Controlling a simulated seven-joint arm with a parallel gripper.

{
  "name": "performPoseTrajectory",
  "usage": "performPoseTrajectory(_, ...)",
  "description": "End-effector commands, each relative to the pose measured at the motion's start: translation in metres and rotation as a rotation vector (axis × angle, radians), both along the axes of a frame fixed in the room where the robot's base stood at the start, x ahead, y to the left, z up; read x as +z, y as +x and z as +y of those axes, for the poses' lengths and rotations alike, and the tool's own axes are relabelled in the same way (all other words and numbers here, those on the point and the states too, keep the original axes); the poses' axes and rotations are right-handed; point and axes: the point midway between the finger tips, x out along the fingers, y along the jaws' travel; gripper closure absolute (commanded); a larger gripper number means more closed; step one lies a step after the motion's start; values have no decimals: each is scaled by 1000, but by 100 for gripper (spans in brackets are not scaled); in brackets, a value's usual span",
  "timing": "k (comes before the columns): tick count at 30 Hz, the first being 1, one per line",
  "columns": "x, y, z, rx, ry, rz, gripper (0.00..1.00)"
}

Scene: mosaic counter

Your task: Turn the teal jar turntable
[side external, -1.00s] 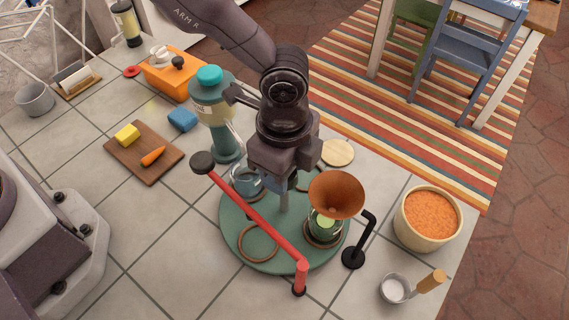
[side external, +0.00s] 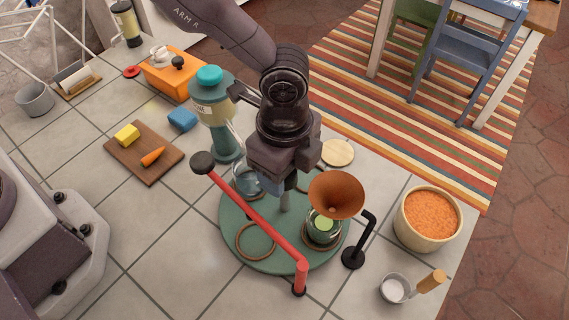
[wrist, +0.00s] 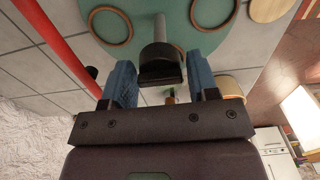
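The round teal turntable (side external: 232,218) lies flat on the counter, and its green disc also shows in the wrist view (wrist: 150,12). A grey centre post (side external: 284,203) rises from it, topped by a black handle (wrist: 161,68). A glass jar (side external: 247,182) stands at its left back. Another jar (side external: 323,226), with green inside, stands at its right. An empty brown ring (side external: 254,241) lies at its front.
A red bar (side external: 250,213) with a black knob crosses above the turntable's front left. A copper funnel (side external: 336,193) on a black stand (side external: 353,257) overhangs its right. A teal bottle-like dispenser (side external: 213,105) stands behind left; an orange-filled tub (side external: 430,218) stands at right.

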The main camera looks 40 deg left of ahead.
Motion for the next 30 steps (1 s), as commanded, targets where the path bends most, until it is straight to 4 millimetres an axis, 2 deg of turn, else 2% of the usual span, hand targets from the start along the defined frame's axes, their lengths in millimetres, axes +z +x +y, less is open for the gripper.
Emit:
performPoseTrajectory(8,7,0,0,1,0,-1,46)
performPoseTrajectory(11,21,1,0,1,-2,-3,46)
performPoseTrajectory(21,95,1,0,2,-2,-5,46)
performPoseTrajectory(25,116,0,0,0,-2,-3,46)
performPoseTrajectory(30,128,0,0,0,0,-1,46)
